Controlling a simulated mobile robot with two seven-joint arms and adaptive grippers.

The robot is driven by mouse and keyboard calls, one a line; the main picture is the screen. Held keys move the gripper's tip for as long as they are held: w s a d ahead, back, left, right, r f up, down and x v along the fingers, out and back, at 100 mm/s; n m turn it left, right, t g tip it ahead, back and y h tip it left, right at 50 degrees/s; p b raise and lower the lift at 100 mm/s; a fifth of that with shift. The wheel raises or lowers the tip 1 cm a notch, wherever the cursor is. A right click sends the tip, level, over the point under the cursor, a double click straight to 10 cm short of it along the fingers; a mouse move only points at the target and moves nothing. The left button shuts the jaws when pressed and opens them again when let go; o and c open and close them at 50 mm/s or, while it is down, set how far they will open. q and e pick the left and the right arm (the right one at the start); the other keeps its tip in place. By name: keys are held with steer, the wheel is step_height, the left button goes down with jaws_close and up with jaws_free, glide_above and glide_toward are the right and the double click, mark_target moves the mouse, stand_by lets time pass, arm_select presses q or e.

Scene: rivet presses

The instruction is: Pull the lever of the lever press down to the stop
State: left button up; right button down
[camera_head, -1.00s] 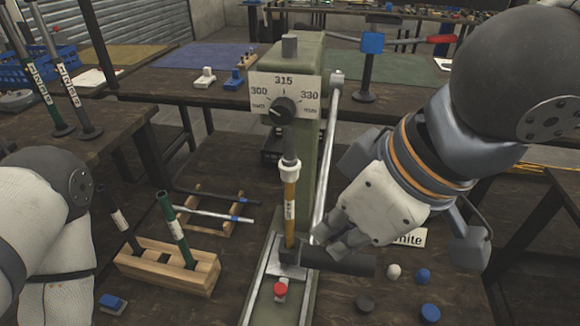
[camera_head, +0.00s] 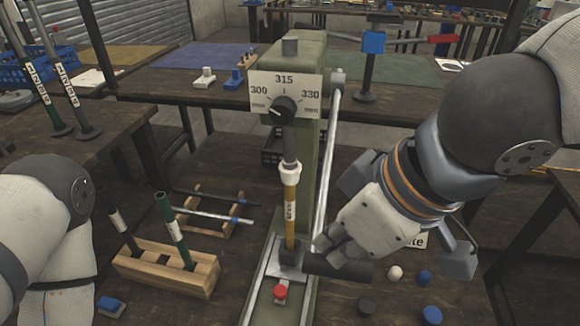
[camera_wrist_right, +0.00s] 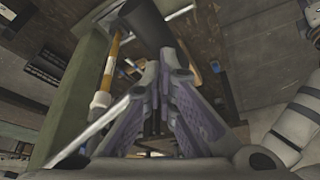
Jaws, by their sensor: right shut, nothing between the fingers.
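The lever press (camera_head: 325,130) is a green column with a dial plate reading 300, 315 and 330. Its lever (camera_head: 332,125), a silver rod, runs from a pivot at the upper right of the column steeply down to a black cylindrical grip (camera_head: 345,267) near the base. My right gripper (camera_head: 322,247) is shut and empty, its fingertips close above the black grip; I cannot tell whether they touch. In the right wrist view the grip (camera_wrist_right: 146,22) lies just beyond the fingers (camera_wrist_right: 160,62). My left gripper is out of view; only that arm shows.
An amber-and-white tool (camera_head: 291,205) stands upright on the press, with a red button (camera_head: 280,292) in front. A wooden rack (camera_head: 165,265) with a green tube (camera_head: 172,225) stands left. White, blue and black caps (camera_head: 395,272) lie right of the press.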

steer(key=shift+f, duration=0.1)
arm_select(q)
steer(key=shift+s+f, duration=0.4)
arm_select(e)
steer(key=shift+w+d+f, duration=0.15)
steer(key=shift+w+f, duration=0.25)
steer(key=shift+f, duration=0.3)
steer(key=shift+w+d+f, duration=0.1)
steer(key=shift+w+f, duration=0.25)
steer(key=shift+f, duration=0.35)
arm_select(q)
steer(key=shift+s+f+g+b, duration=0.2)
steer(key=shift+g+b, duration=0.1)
steer(key=shift+b, duration=0.1)
arm_select(e)
steer(key=shift+w+d+f, duration=0.1)
steer(key=shift+w+f, duration=0.2)
steer(key=shift+f, duration=0.2)
